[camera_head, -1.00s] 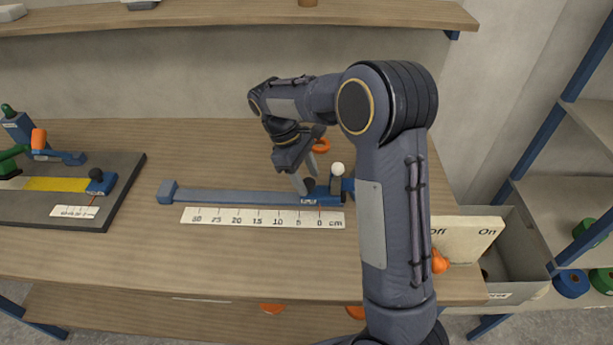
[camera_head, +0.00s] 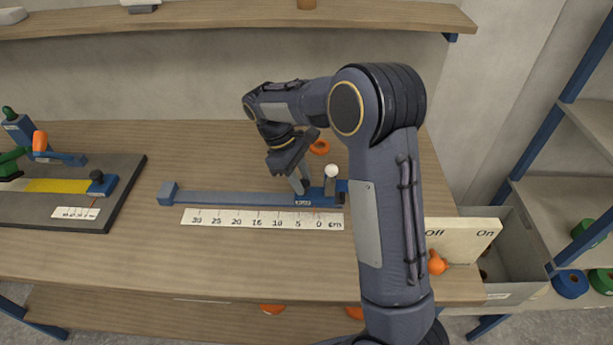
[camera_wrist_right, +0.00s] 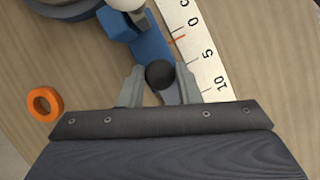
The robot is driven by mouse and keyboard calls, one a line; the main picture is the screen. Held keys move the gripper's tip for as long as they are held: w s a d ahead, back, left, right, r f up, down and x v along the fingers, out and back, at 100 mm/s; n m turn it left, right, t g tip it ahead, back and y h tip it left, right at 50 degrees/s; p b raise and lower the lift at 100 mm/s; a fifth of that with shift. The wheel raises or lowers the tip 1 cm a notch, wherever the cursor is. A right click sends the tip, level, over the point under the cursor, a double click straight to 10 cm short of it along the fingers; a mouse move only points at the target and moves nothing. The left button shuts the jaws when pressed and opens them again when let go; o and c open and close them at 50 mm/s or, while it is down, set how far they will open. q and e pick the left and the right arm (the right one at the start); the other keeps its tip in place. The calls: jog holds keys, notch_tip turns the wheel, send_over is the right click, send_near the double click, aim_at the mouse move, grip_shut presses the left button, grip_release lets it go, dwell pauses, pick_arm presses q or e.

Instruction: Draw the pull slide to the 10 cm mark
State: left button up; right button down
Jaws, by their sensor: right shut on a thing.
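The pull slide (camera_head: 303,202) is a blue block with a small label and a dark round knob (camera_wrist_right: 160,74). It sits at the right end of a long blue rail (camera_head: 230,197). My right gripper (camera_head: 300,183) is shut on the knob, with one finger on each side of it in the right wrist view (camera_wrist_right: 160,84). A white scale strip (camera_head: 262,219) marked in cm lies in front of the rail. A red line (camera_wrist_right: 178,40) crosses the scale's edge near the 0, well short of the 10. My left gripper is out of view.
A post with a white ball (camera_head: 331,171) stands beside the knob. An orange ring (camera_head: 320,147) lies behind the rail. A dark board (camera_head: 110,210) with a yellow strip is at left. An On/Off panel (camera_head: 463,242) is at right. The rail's left part is clear.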

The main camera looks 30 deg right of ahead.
jog(key=w+a+p, duration=0.1)
jog(key=a, duration=0.1)
jog(key=w+a+p, duration=0.1)
jog(key=w+a, duration=0.1)
jog(key=w+a+p, duration=0.1)
jog(key=a, duration=0.2)
jog(key=shift+w+r, duration=0.15)
jog(key=shift+w+a, duration=0.2)
jog(key=shift+a, duration=0.1)
jog(key=c, duration=1.1)
grip_release()
jog(key=v, duration=0.7)
jog(key=shift+r, duration=0.3)
